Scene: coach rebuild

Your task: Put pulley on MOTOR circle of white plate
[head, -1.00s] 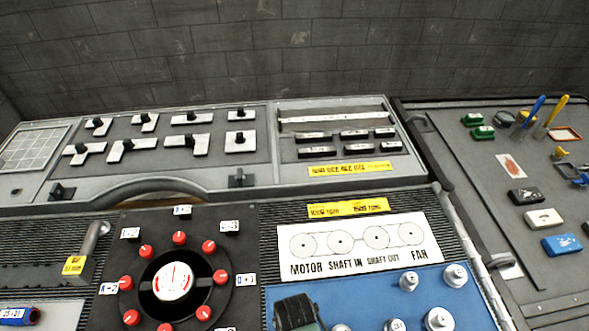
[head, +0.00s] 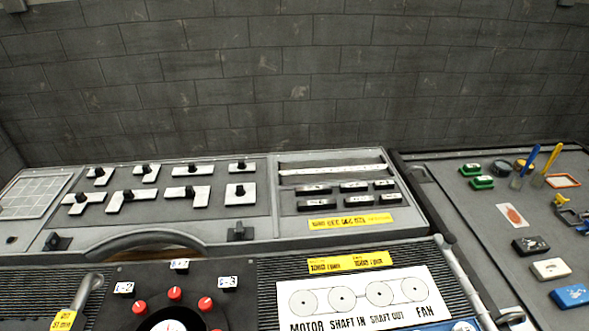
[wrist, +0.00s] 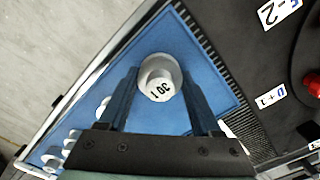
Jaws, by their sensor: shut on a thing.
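The white plate (head: 430,290) lies on the dark ribbed panel at the lower right of the head view. It bears a row of several grey circles, and the MOTOR circle (head: 303,302) is at its left end, bare. In the wrist view my gripper (wrist: 160,88) is shut on a silver-white pulley (wrist: 158,70) with dark digits on its top. The pulley is between the two dark fingers, over the blue mat (wrist: 178,35). Its height above the mat is unclear. My gripper is outside the head view.
Several other pale pulleys (wrist: 73,136) stand on the blue mat. A dial with red knobs (head: 175,294) is left of the plate. A yellow label (head: 349,262) lies just behind it. A grey case (head: 262,215) stands behind, and a tool board (head: 480,235) is to the right.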

